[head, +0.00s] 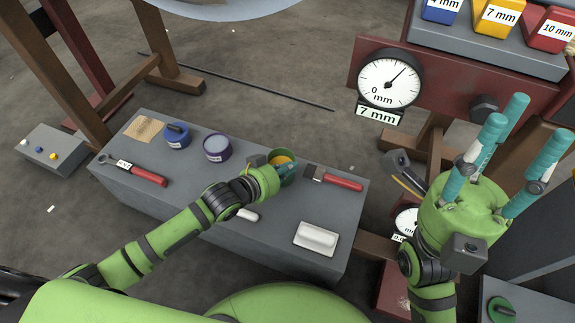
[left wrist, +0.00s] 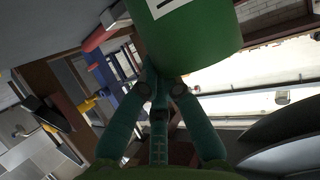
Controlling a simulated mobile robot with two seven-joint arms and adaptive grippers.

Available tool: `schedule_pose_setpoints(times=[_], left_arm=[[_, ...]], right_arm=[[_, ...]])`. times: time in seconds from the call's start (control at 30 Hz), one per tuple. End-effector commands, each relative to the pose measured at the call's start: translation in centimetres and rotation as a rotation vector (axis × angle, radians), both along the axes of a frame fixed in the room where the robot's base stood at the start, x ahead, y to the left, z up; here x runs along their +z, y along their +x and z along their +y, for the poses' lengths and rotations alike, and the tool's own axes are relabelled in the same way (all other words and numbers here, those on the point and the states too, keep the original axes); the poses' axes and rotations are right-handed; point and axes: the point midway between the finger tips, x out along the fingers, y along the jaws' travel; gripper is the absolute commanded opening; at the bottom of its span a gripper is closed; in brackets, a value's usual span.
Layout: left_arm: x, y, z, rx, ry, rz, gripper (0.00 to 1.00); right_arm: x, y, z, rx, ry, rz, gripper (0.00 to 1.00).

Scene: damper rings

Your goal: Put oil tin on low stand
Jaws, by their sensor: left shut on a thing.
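A green tin with a yellow top (head: 283,158) is at my left gripper (head: 283,171), over the right part of a low grey stand (head: 215,250). In the left wrist view the green tin (left wrist: 195,35) fills the top, with part of a white label that I cannot read. My left fingers (left wrist: 160,75) are shut on its lower edge. I cannot tell whether the tin touches the stand. My right gripper (head: 495,150) is at the right with its teal fingers pointing up, spread and empty.
A dial gauge (head: 390,80) stands behind at the right.

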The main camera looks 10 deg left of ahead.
Motion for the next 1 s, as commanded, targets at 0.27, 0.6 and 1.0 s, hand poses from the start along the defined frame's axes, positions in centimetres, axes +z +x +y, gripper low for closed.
schedule_pose_setpoints(times=[0.27,0.6,1.0], left_arm=[[0.05,0.05,-0.03,0.0,-0.001,-0.003,0.0],[-0.31,0.06,0.0,0.0,-0.001,-0.003,0.0],[-0.52,0.03,0.0,0.0,0.0,-0.002,0.34]], right_arm=[[0.18,0.05,0.0,-0.001,0.001,-0.003,0.4],[0.06,-0.05,-0.06,-0.001,0.004,-0.006,0.4],[-0.09,-0.06,-0.07,-0.002,0.005,-0.002,0.4]])
